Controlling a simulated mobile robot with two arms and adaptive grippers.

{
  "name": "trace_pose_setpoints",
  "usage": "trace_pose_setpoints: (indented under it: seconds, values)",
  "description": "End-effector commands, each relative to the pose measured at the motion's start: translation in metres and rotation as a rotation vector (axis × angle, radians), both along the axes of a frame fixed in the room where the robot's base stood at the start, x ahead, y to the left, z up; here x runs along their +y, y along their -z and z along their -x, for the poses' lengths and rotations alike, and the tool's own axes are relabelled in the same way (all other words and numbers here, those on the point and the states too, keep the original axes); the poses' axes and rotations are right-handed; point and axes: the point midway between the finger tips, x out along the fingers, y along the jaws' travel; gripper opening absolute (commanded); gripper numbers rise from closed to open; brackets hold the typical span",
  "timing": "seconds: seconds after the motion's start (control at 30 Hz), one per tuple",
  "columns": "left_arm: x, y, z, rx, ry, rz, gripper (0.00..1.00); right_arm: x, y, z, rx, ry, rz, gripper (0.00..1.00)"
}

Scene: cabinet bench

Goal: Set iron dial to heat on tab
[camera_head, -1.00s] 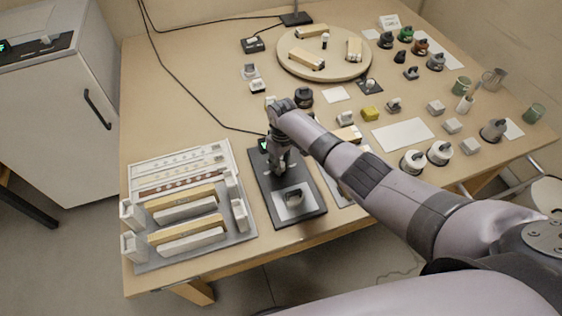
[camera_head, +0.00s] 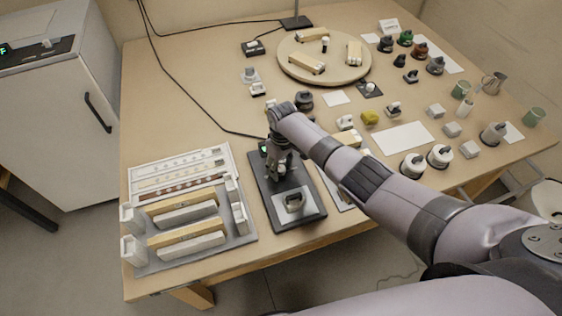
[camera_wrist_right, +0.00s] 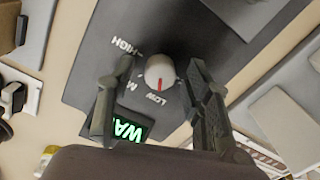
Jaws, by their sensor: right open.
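The iron dial (camera_wrist_right: 160,70) is a small white round knob with a red pointer on a dark panel (camera_wrist_right: 90,60). HIGH, a partly hidden M label and LOW are printed around it, and the pointer is toward LOW. A green-lit display (camera_wrist_right: 130,128) reads "WA", the rest hidden. My right gripper (camera_wrist_right: 155,80) is open, its fingers on either side of the dial; I cannot tell whether they touch it. In the head view my right gripper (camera_head: 281,168) is over the black base (camera_head: 310,212) and hides the dial. My left gripper is out of view.
A grey rack with bars (camera_head: 240,237) stands at left. A round wooden board (camera_head: 290,70) and several jars and blocks lie behind and right. The table's left back is clear except for cables.

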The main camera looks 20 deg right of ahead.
Motion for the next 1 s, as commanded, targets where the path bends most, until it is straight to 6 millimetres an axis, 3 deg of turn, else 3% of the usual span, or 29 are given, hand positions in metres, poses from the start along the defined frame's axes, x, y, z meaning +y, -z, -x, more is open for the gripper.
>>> trace_pose_setpoints:
  seconds: [0.17, 0.6, 0.8, 1.0]
  values:
    - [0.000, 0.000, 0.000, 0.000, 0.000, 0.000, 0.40, -0.001, -0.017, -0.001, -0.003, -0.001, -0.001, 0.46]
    - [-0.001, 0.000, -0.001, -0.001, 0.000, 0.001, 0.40, -0.002, -0.103, -0.002, -0.004, -0.001, -0.002, 0.46]
    - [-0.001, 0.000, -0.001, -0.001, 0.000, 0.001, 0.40, -0.003, -0.118, -0.001, 0.000, 0.000, 0.000, 0.46]
    - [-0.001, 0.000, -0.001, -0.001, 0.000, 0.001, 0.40, -0.003, -0.119, -0.001, 0.000, 0.000, 0.000, 0.46]
